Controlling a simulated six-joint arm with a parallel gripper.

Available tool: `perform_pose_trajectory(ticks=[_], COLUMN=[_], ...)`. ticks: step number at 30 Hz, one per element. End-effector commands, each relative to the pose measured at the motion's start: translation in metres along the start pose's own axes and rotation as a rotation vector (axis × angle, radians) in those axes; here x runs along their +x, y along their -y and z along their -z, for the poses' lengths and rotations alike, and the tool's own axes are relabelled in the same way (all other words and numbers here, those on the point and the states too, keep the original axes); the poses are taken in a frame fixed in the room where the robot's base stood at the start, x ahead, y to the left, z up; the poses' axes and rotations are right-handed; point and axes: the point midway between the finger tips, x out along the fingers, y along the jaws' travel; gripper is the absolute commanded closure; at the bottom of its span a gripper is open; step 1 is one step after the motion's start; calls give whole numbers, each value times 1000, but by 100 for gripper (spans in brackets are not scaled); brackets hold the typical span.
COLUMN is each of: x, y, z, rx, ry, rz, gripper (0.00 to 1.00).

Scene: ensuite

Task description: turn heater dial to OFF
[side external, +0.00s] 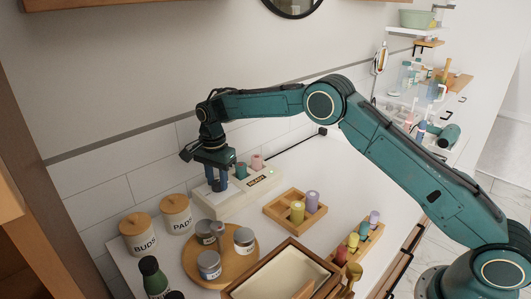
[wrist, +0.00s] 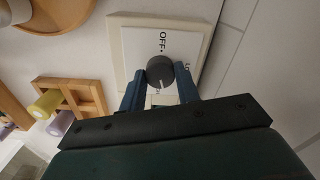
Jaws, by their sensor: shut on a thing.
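The heater (side external: 232,198) is a low pale box against the tiled wall, with a lit READY display (side external: 257,181). The dial (wrist: 160,69) is a dark round knob on the heater's white panel (wrist: 136,45). OFF is printed on the panel beyond the dial, at the top of the wrist view. A short pale mark on the dial shows on the side facing my gripper, away from OFF. My gripper (side external: 223,187) points down at the heater's left end. In the wrist view its two blue fingers (wrist: 160,85) are shut on the dial. The fingers hide the dial in the side view.
A teal roller (side external: 241,170) and a pink roller (side external: 257,162) stand in the heater beside my gripper. Wooden-lidded jars (side external: 138,237) and a round tray with small jars (side external: 193,270) stand close at the left. A wooden rack (side external: 278,209) with two rollers is to the right.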

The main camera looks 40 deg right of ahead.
Motion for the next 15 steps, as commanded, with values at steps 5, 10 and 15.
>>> perform_pose_trajectory(ticks=[5, 10, 15], x=[-1, -1, -1], y=[0, 0, 0], z=[0, 0, 0], rx=[-162, -324, -486], ry=[0, 0, 0], rz=[0, 0, 0], gripper=[91, 91, 91])
